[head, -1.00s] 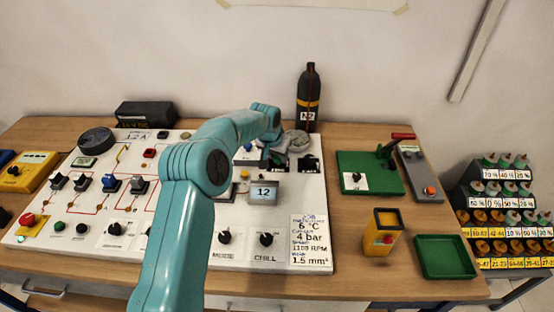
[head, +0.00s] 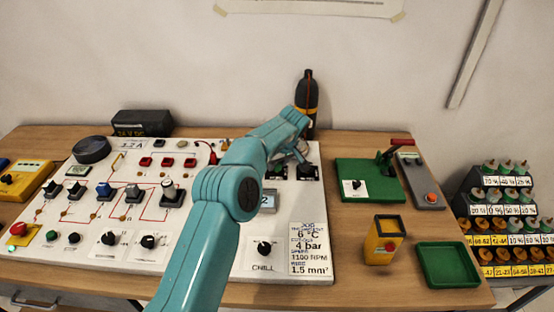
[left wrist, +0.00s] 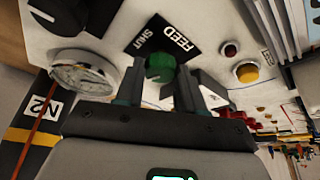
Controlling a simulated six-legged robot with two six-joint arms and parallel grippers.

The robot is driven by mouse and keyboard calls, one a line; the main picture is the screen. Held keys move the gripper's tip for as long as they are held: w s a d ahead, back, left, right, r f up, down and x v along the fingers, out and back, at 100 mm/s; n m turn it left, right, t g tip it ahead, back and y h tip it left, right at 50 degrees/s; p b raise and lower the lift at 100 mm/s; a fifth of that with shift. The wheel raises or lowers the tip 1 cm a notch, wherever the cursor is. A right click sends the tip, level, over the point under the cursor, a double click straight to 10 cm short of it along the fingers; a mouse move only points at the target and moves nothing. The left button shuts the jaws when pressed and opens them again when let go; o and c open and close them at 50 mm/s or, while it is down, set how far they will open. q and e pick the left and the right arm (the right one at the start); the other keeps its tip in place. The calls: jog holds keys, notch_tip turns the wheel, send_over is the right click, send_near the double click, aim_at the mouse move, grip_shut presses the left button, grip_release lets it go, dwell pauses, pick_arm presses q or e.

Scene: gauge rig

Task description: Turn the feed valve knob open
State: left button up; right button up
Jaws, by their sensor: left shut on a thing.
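The feed valve knob (left wrist: 160,68) is green and sits on a black plate marked FEED and SHUT in the left wrist view. My left gripper (left wrist: 160,82) has one finger on each side of the knob and is shut on it. In the head view my left arm reaches over the white panel (head: 215,262) from the front, with the left gripper (head: 290,158) at its back right. My right gripper is not in view.
A round gauge (left wrist: 85,75) is beside the knob. A dark bottle (head: 307,98) stands behind the panel. A green board (head: 368,180), a yellow box (head: 385,240) and a green tray (head: 447,265) lie to the right. Several switches fill the panel's left side.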

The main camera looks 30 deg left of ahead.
pick_arm(q)
jog(key=shift+w+a+r+n+g+p, duration=0.15)
jog(key=shift+n+g+p, duration=0.1)
jog(key=shift+n+p, duration=0.55)
jog(key=shift+d+r+n+g+p, duration=0.1)
jog(key=shift+n+g+p, duration=0.15)
jog(key=shift+n+p, duration=0.55)
jog(key=o, duration=1)
jog(key=shift+f, duration=0.15)
jog(key=shift+o, duration=0.2)
jog(key=p+v, duration=0.1)
jog(key=v, duration=1.5)
jog(key=shift+d, duration=0.3)
